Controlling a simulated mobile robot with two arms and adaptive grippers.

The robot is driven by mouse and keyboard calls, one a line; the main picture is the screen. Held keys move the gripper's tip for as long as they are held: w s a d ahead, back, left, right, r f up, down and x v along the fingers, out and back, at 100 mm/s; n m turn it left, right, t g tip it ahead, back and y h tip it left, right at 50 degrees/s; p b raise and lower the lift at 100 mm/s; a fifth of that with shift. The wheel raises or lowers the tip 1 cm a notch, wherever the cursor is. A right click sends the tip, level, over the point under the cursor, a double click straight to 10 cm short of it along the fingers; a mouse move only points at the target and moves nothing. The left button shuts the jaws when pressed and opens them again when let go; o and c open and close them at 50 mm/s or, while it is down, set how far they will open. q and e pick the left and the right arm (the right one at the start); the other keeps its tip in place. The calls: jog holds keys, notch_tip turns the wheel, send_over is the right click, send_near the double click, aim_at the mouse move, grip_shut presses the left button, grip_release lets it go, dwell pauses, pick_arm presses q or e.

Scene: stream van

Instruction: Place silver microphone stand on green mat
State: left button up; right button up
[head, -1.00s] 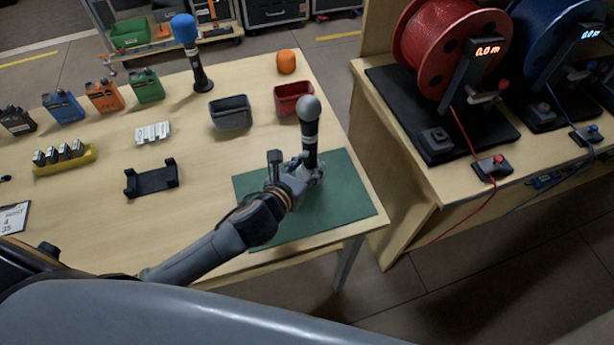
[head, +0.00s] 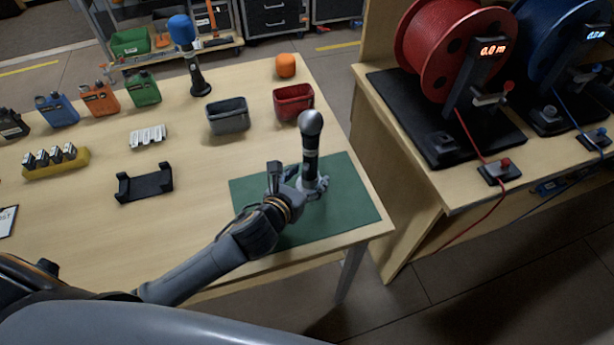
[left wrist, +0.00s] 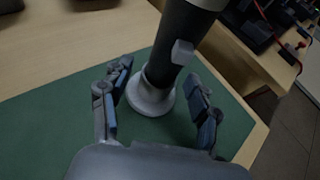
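The silver microphone stand (head: 311,160), with its round grey head, dark body and silver base, stands upright on the green mat (head: 345,205) in the head view. Its silver base (left wrist: 152,97) rests on the mat in the left wrist view, where its upper part is cut off. My left gripper (head: 306,184) is low beside the stand. In the left wrist view its fingers (left wrist: 162,105) are spread on either side of the base, with a clear gap at the right finger. My right gripper is not in view.
A grey bin (head: 227,116) and a red bin (head: 293,102) stand behind the mat. A blue-topped microphone (head: 190,60), a black cradle (head: 145,183) and several coloured canisters are farther left. A second table with cable reels (head: 445,50) is at the right.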

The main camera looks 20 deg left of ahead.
pick_arm(q)
jog(key=shift+r, duration=0.2)
jog(key=v, duration=1)
jog(key=shift+s, duration=0.3)
jog(key=shift+s+a+r, duration=0.2)
jog(key=shift+s+r, duration=0.1)
jog(key=shift+s, duration=0.35)
